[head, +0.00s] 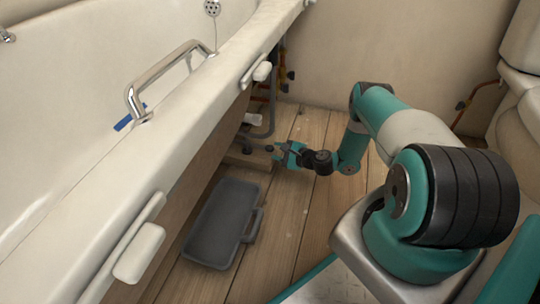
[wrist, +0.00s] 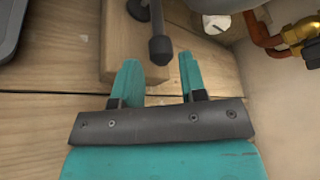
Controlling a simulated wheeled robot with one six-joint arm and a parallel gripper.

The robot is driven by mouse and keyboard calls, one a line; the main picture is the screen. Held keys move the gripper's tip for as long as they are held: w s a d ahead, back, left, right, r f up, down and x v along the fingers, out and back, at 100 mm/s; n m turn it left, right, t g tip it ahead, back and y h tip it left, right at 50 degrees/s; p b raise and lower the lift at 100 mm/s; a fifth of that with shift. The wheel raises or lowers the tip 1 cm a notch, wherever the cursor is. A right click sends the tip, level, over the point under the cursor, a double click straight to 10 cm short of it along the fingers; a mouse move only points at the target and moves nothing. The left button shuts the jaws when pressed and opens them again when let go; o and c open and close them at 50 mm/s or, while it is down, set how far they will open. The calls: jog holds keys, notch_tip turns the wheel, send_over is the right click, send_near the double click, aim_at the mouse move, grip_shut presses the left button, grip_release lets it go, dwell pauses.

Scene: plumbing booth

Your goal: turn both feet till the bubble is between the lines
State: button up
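My gripper (head: 277,153) is low at the open end under the bath, just above the floorboards. In the wrist view its two teal fingers (wrist: 159,80) are apart with nothing between them. A dark grey rod with a black rounded end (wrist: 160,47), seemingly a foot, stands just beyond the fingertips, over a wooden block (wrist: 117,45). The other foot cannot be made out. A small blue object (head: 130,118), perhaps the level, lies on the bath rim (head: 190,112), partly behind the chrome grab handle (head: 165,73). Its bubble and lines cannot be read.
A dark grey tray-like case (head: 215,228) with a handle lies on the floor beside the bath. Copper pipe with a brass fitting (wrist: 299,32) runs near the wall, right of my gripper. A white piece (wrist: 216,23) lies beyond. Floorboards (head: 308,130) around the gripper are clear.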

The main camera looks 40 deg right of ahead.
aim_at(273, 150)
jog(key=b+x, duration=0.1)
jog(key=x, duration=0.2)
jog(key=shift+w+a+f+b, duration=0.1)
jog(key=shift+w+f+b, duration=0.1)
jog(key=shift+w+b, duration=0.15)
jog(key=shift+w+a, duration=0.1)
jog(key=shift+w, duration=0.2)
jog(key=shift+c, duration=0.5)
grip_shut()
jog(key=shift+w+y+b, duration=0.1)
jog(key=shift+y+b, duration=0.2)
